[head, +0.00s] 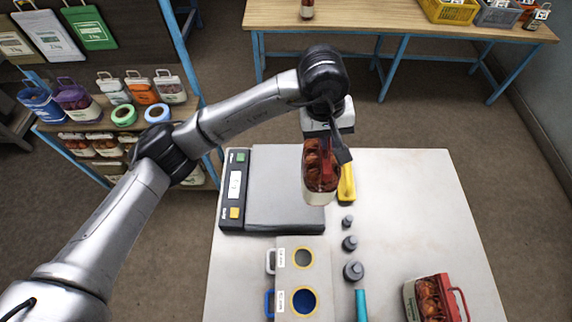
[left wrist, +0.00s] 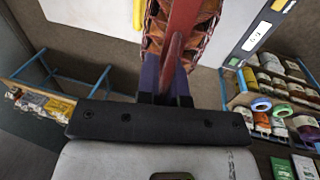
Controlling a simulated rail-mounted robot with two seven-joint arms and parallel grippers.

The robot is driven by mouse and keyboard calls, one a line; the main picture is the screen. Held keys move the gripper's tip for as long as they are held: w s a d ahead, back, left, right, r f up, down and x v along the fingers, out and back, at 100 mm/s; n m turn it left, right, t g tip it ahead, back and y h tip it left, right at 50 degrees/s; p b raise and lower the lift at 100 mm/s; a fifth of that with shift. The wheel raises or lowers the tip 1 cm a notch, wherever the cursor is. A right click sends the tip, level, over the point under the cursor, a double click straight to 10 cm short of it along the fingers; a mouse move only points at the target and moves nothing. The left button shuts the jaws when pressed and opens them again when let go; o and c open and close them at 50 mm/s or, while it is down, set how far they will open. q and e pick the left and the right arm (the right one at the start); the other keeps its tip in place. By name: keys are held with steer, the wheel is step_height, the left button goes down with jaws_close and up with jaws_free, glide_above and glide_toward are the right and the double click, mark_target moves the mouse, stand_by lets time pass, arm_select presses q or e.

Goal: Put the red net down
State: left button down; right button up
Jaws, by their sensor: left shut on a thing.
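A red net (head: 320,178) with orange-brown contents and a pale label hangs from my left gripper (head: 328,140), which is shut on its red top. In the head view it overlaps the scale's right edge; how high it hangs is hard to tell. In the left wrist view the held net (left wrist: 185,30) sits between the dark fingertips (left wrist: 166,82), its red handle running up the middle. A second, similar red net (head: 434,300) lies at the table's front right. My right gripper is not in view.
The pale table (head: 400,200) holds a scale (head: 285,190), a yellow tool (head: 347,185), several grey weights (head: 350,243), a teal-handled tool (head: 361,303) and a holder with two round openings (head: 302,275). The table's right middle is free. A shelf of sacks (head: 130,95) stands left.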

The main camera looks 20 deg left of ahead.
arm_select(q)
steer(key=w+a+f+p, duration=0.3)
steer(key=a+f+p, duration=0.1)
steer(key=a+f, duration=0.6)
steer(key=shift+a+f, duration=0.15)
steer(key=shift+a, duration=0.1)
stand_by(0.4)
steer(key=shift+f, duration=0.15)
steer(key=c, duration=1.7)
jaws_free()
steer(key=shift+f, duration=0.1)
steer(key=o, duration=0.4)
steer(key=shift+o, duration=0.2)
